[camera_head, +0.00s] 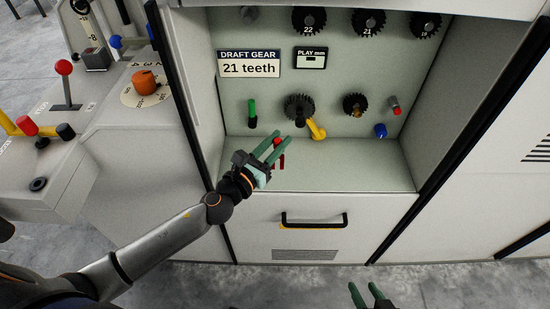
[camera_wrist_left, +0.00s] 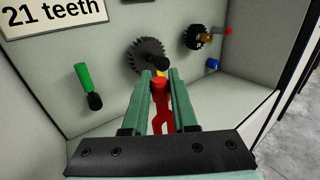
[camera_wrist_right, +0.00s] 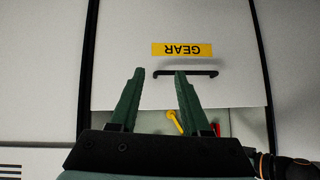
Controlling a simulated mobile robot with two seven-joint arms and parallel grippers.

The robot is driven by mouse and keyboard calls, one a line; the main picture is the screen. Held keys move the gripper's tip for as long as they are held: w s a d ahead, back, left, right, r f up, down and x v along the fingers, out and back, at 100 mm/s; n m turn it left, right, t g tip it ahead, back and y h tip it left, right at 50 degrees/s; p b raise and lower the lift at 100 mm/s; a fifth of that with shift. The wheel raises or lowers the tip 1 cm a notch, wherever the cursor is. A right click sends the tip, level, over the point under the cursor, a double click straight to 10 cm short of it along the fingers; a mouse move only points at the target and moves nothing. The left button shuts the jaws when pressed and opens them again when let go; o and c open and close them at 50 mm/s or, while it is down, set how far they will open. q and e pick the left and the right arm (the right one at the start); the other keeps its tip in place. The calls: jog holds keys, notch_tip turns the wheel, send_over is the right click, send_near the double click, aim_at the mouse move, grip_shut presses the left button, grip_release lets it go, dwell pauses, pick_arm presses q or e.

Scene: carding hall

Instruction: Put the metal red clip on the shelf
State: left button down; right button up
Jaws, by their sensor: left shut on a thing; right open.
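The red clip (camera_wrist_left: 160,105) is between the green fingers of my left gripper (camera_wrist_left: 160,78), which is shut on it. In the head view my left gripper (camera_head: 281,144) is inside the recess, over the left part of the pale shelf (camera_head: 350,178). Parts of the clip (camera_head: 281,161) show beside the fingers; the rest is hidden. I cannot tell whether the clip touches the shelf. My right gripper (camera_head: 368,291) is low in front of the cabinet, open and empty; its spread fingers (camera_wrist_right: 155,78) show in the right wrist view.
The back panel carries a green-handled lever (camera_head: 252,110), a dark gear (camera_head: 298,107) with a yellow handle (camera_head: 317,130), a smaller gear (camera_head: 355,104) and a blue knob (camera_head: 380,131). A drawer handle (camera_head: 314,219) is below. The shelf's right part is clear.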

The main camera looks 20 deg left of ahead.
pick_arm(q)
jog(key=f+b, duration=0.1)
jog(key=w+a+f+b, duration=0.1)
jog(key=f, duration=0.1)
jog(key=f+b, duration=0.1)
jog(key=f, duration=0.1)
jog(key=shift+w+a+f, duration=0.2)
jog(key=shift+w+f, duration=0.05)
jog(key=shift+w, duration=0.05)
pick_arm(e)
jog(key=f, duration=0.1)
jog(key=d+f, duration=0.1)
jog(key=f, duration=0.1)
jog(key=shift+s+d+f, duration=0.25)
jog(key=shift+s, duration=0.15)
pick_arm(q)
jog(key=shift+f+b, duration=0.1)
jog(key=shift+b, duration=0.3)
pick_arm(e)
jog(key=shift+f, duration=0.15)
pick_arm(q)
jog(key=c, duration=0.7)
grip_release()
pick_arm(e)
jog(key=shift+w+a+r, duration=0.15)
jog(key=shift+w+r, duration=0.05)
jog(key=shift+r, duration=0.1)
jog(key=shift+r, duration=0.1)
